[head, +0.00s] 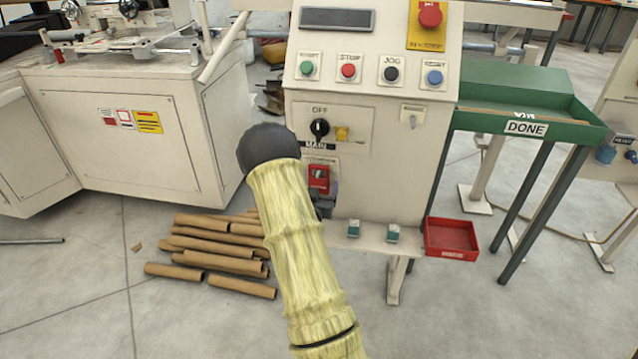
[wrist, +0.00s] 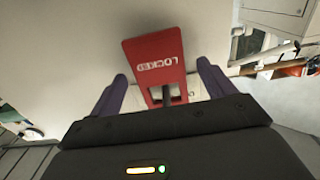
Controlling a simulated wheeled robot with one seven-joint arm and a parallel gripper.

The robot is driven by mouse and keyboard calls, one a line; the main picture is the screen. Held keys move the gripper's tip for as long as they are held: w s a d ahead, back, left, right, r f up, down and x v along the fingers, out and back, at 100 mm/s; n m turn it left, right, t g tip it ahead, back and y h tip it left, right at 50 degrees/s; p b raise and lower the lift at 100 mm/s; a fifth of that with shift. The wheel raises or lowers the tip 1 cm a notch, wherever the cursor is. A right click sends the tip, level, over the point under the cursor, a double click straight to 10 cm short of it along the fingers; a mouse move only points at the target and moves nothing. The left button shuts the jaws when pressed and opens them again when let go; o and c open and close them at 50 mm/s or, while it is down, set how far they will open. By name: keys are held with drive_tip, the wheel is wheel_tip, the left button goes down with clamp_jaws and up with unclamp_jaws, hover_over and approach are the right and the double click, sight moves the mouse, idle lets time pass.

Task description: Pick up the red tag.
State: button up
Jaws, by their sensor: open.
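The red tag (wrist: 153,62) carries the word LOCKED, upside down in the wrist view, and has a slot near its lower end. In the head view it shows as a small red piece (head: 319,178) on the front of the control cabinet, below the main switch. My gripper (wrist: 162,72) is open. Its two purple fingers stand left and right of the tag's lower part, with gaps visible on both sides. In the head view my gripper (head: 325,197) is mostly hidden behind my forearm, close to the tag.
The control cabinet (head: 370,180) has buttons, the main switch (head: 319,128) and a red emergency stop (head: 430,14). A shelf at its foot holds two small green-topped items. A red tray (head: 451,239) is at the right. Cardboard tubes (head: 212,250) lie on the floor. A green DONE table (head: 530,110) stands right.

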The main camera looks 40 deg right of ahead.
idle(0.3)
drive_tip(key=c, duration=1.1)
drive_tip(key=shift+r, duration=0.1)
drive_tip(key=shift+r, duration=0.3)
drive_tip(key=shift+r+p+v, duration=0.2)
drive_tip(key=shift+p+v, duration=1.85)
drive_tip(key=shift+v, duration=2.45)
drive_tip(key=shift+r+p+v, duration=0.15)
drive_tip(key=shift+p+v, duration=1.85)
drive_tip(key=shift+v, duration=2.55)
